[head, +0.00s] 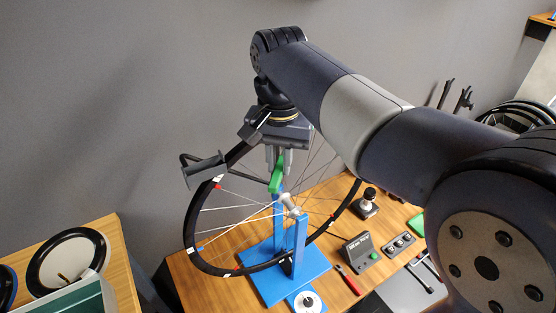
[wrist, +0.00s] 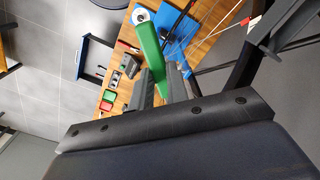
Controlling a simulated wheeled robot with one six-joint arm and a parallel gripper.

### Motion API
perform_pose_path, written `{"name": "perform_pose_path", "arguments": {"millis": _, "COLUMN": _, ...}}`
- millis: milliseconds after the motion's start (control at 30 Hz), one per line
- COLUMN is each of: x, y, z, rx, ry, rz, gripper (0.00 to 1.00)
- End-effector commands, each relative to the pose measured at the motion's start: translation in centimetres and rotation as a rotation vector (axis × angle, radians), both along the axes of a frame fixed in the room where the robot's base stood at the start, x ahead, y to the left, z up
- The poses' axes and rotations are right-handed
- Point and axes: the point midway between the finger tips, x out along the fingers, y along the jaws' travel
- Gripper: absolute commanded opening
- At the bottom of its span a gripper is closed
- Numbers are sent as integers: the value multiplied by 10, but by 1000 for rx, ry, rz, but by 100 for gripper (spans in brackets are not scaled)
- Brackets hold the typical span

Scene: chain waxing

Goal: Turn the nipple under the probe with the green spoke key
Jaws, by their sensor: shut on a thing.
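My gripper (head: 279,158) points down above the wheel and is shut on the green spoke key (head: 277,180). In the wrist view the key (wrist: 150,48) sticks out from between the two dark fingers of my gripper (wrist: 161,83). The spoked wheel (head: 206,265) stands upright in a blue truing stand (head: 299,245). A red mark (head: 219,186) is on its upper left rim, beside a grey bracket-like part (head: 205,172) that may be the probe. The red mark also shows in the wrist view (wrist: 254,21). The key appears apart from the rim. The nipple itself is too small to make out.
The wooden bench (head: 334,193) carries a dark display box (head: 358,253), red-handled pliers (head: 348,281), a black-knobbed tool (head: 368,203) and a white dial (head: 306,301). Another wooden table (head: 122,262) at left holds a round white-and-black item (head: 68,262).

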Motion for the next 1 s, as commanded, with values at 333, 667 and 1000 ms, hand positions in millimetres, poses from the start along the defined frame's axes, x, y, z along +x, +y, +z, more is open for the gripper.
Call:
{"name": "perform_pose_path", "arguments": {"millis": 333, "x": 18, "y": -4, "z": 0, "rx": 0, "ry": 1, "rz": -1, "gripper": 0}}
{"name": "perform_pose_path", "arguments": {"millis": 667, "x": 34, "y": -7, "z": 0, "rx": -1, "ry": 1, "rz": -1, "gripper": 0}}
{"name": "perform_pose_path", "arguments": {"millis": 1000, "x": 51, "y": -10, "z": 0, "rx": 0, "ry": 0, "rz": 0, "gripper": 0}}
